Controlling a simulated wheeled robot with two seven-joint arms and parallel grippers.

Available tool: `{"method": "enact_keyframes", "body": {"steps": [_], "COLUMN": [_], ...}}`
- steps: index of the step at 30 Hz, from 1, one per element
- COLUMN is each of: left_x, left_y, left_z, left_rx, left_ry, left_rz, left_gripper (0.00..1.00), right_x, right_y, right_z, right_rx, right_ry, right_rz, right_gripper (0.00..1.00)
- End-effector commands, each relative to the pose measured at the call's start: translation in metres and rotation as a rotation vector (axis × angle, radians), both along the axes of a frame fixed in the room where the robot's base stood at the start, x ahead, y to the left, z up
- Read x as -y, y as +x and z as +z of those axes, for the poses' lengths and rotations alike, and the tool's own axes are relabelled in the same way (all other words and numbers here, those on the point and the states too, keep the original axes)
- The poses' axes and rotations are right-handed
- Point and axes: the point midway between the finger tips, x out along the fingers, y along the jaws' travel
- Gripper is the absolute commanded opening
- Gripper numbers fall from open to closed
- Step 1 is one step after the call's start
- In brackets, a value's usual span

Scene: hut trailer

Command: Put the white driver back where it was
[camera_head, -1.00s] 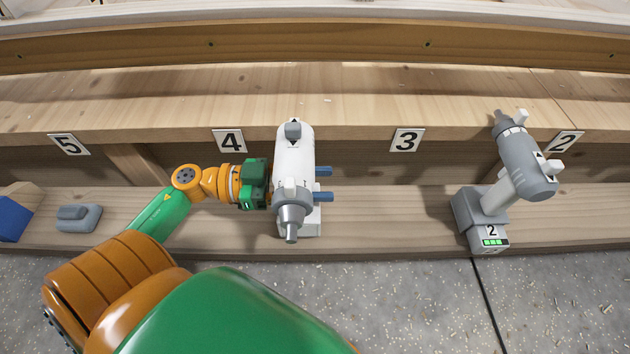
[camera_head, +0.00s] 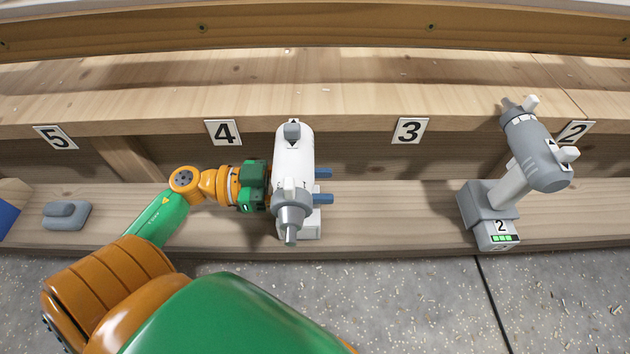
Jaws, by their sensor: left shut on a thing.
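The white driver (camera_head: 293,160) is in the middle of the view, its grey nose pointing down toward the front edge of the lower shelf. My left gripper (camera_head: 318,187) reaches it from the left and is shut on it; its blue fingers stick out past the driver's right side. The driver appears over the lower shelf (camera_head: 390,222), between the number 4 label (camera_head: 223,132) and the number 3 label (camera_head: 409,131). Whether its base touches the shelf I cannot tell. My right gripper is not in view.
A grey driver (camera_head: 535,152) stands on the lower shelf at the right, its base marked 2, near the number 2 label (camera_head: 574,133). A small grey object (camera_head: 66,215) lies at the left, near the number 5 label (camera_head: 55,138). The shelf between the two drivers is clear.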

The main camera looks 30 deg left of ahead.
Motion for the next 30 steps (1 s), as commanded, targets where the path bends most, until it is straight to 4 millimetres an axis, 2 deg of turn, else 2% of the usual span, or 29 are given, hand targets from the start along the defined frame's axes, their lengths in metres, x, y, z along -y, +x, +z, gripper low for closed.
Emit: {"method": "enact_keyframes", "body": {"steps": [16,17,20,21,30], "left_x": [0.000,0.000,0.000,0.000,0.000], "left_y": [0.000,0.000,0.000,0.000,0.000], "left_z": [-0.009,-0.009,-0.009,-0.009,-0.010], "left_rx": [0.002,0.003,0.002,0.001,-0.002], "left_ry": [-0.001,-0.001,-0.001,0.000,0.001], "left_rz": [0.000,0.000,0.000,0.000,0.000], "left_gripper": [0.00,0.55,0.82,0.85,0.85], "right_x": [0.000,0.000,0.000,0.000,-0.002], "right_y": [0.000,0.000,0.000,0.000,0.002], "right_z": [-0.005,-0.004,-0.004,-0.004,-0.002], "right_rx": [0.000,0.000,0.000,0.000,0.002], "right_ry": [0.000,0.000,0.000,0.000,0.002], "right_rz": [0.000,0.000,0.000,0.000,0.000], "right_gripper": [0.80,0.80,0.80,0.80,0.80]}}
